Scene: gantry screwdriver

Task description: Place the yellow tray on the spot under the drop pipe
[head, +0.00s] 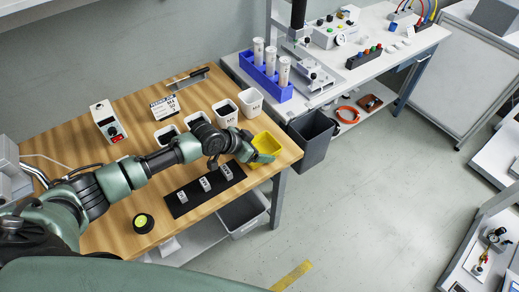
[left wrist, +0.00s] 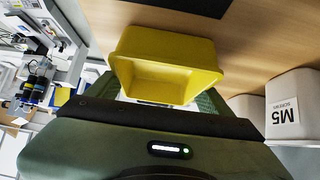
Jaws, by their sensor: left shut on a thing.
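The yellow tray (head: 267,143) is at the right end of the wooden table in the head view, open side up. My left gripper (head: 262,157) is shut on the tray's near side and partly covers it. In the left wrist view the tray (left wrist: 165,65) fills the middle, between the gripper's green fingers, with its empty inside showing. I cannot tell whether it rests on the wood or is slightly raised. I cannot make out a drop pipe for certain; a black vertical cylinder (head: 298,14) hangs over the white bench. My right gripper is not in view.
White bins (head: 226,112) stand just behind the tray; one labelled M5 (left wrist: 292,105) is close by. A black mat (head: 190,196) with small grey parts lies in front. The white bench (head: 318,88) holds a blue rack (head: 265,82). A dark bin (head: 311,138) stands beyond the table edge.

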